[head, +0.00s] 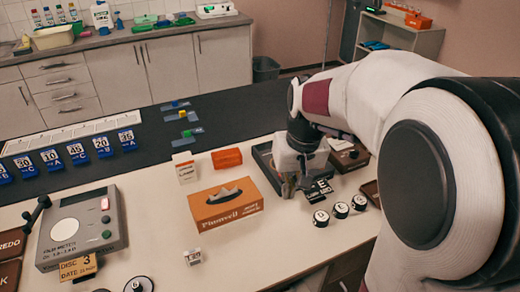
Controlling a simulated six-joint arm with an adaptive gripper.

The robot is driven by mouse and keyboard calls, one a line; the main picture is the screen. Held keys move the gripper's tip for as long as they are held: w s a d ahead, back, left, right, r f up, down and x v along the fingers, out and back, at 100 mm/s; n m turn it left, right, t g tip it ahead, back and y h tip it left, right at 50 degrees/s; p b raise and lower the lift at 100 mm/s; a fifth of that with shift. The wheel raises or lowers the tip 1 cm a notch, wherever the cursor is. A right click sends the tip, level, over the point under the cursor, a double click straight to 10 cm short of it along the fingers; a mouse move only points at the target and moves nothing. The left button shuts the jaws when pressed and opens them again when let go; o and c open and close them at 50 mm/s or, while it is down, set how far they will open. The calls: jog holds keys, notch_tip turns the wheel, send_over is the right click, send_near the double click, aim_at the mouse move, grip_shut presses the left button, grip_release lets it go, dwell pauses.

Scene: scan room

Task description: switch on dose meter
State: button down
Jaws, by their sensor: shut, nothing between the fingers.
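My gripper (298,184) is shut and empty, pointing down over the dark tray (262,160) and beside a black block with white letters (319,190). A grey meter box (82,229) stands at the lower left, with a round white dial, a green button, a red button and a black lever at its left side. Its printed label ends in "METER", but the first word is too small to read surely. My gripper is far to its right. I cannot tell for sure which thing is the dose meter. A small brown box with a dark top (349,156) stands behind my gripper.
A tissue box (226,205) stands between the meter box and my gripper. Behind it are a white carton (185,168) and an orange box (227,157). Blue number tags (77,153) line the back left.

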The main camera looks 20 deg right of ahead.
jog(key=w+d+n, duration=0.1)
jog(key=w+d, duration=0.4)
jog(key=w, duration=0.3)
jog(key=w+d+f+n+t, duration=0.1)
jog(key=w+d, duration=0.4)
jog(key=w, duration=0.3)
jog(key=shift+w+d+f+n+t, duration=0.2)
jog(key=shift+n+t, duration=0.1)
jog(key=shift+n, duration=0.1)
jog(key=shift+f, duration=0.15)
jog(key=x, duration=1.3)
jog(key=shift+s+f, duration=0.25)
jog(key=shift+f, duration=0.2)
